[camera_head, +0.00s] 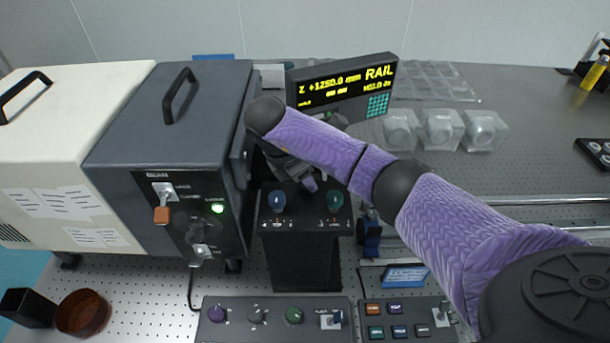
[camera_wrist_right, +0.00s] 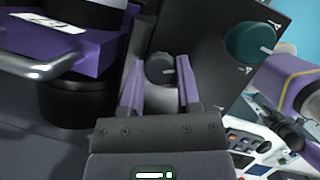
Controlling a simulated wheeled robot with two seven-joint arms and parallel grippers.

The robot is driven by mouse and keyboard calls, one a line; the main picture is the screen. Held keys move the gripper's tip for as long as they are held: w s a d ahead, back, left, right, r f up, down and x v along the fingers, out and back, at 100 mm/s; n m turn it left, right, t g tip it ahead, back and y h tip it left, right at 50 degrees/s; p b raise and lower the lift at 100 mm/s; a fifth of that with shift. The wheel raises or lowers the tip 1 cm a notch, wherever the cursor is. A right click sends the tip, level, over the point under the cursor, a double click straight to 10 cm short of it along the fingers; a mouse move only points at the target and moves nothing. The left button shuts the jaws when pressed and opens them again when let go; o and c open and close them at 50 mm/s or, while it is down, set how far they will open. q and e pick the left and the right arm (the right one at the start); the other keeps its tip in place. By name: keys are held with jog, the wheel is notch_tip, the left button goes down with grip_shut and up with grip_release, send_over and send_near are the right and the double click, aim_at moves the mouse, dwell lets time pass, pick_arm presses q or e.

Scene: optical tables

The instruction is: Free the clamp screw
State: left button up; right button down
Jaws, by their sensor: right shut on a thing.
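In the right wrist view, a dark round knob (camera_wrist_right: 160,69) with a pale mark, which looks like the clamp screw, sits between the two purple fingers of my right gripper (camera_wrist_right: 160,84). The fingers are shut on its sides. In the head view my right gripper (camera_head: 306,183) points down at the top rear of a black stand (camera_head: 305,250), and the gripped knob is hidden there. A blue knob (camera_head: 278,201) and a teal knob (camera_head: 335,199) are on the stand's face. The teal one also shows in the wrist view (camera_wrist_right: 248,42). My left gripper is out of view.
A dark grey instrument box (camera_head: 170,120) stands close on the left. A rail display (camera_head: 345,88) is behind my right arm. Control panels (camera_head: 275,325) lie in front. Several clear domed cases (camera_head: 440,130) stand at the back right. A brown bowl (camera_head: 84,313) is front left.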

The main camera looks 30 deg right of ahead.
jog(key=shift+m, duration=0.3)
jog(key=shift+c, duration=1.6)
grip_release()
jog(key=shift+a+r, duration=0.15)
jog(key=shift+r, duration=0.2)
jog(key=p+v, duration=0.4)
jog(key=v, duration=0.5)
jog(key=shift+p, duration=0.35)
